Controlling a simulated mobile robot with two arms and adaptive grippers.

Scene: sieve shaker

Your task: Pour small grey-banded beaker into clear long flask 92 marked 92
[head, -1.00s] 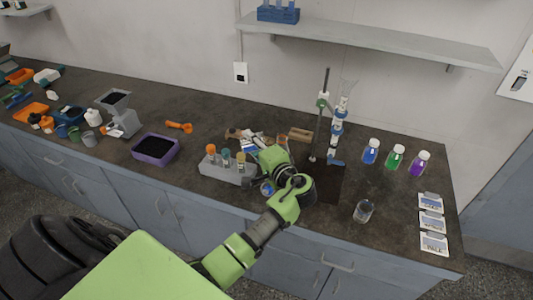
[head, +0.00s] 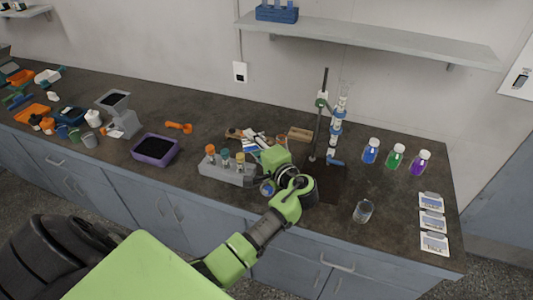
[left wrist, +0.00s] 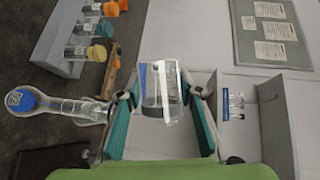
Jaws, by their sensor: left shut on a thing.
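My left gripper (left wrist: 163,98) is shut on a small clear beaker (left wrist: 165,78), held between its two teal fingers in the left wrist view. The beaker has a blue mark; its contents and exact tilt are hard to tell. The clear long flask 92 (left wrist: 72,108) shows left of the gripper, with a blue label reading 92 on its round bulb. Its neck points toward the left finger, with its mouth close to that finger. In the head view the flask's bulb (head: 267,188) shows partly, beside my left wrist; the fingers and held beaker are hidden or unclear there. My right gripper is not in view.
A grey rack (head: 225,172) with colour-capped vials stands just left of the flask. A burette stand (head: 323,110) rises behind my wrist. A clear glass beaker (head: 363,211) stands to the right, near the front edge. A purple tray (head: 156,150) lies further left.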

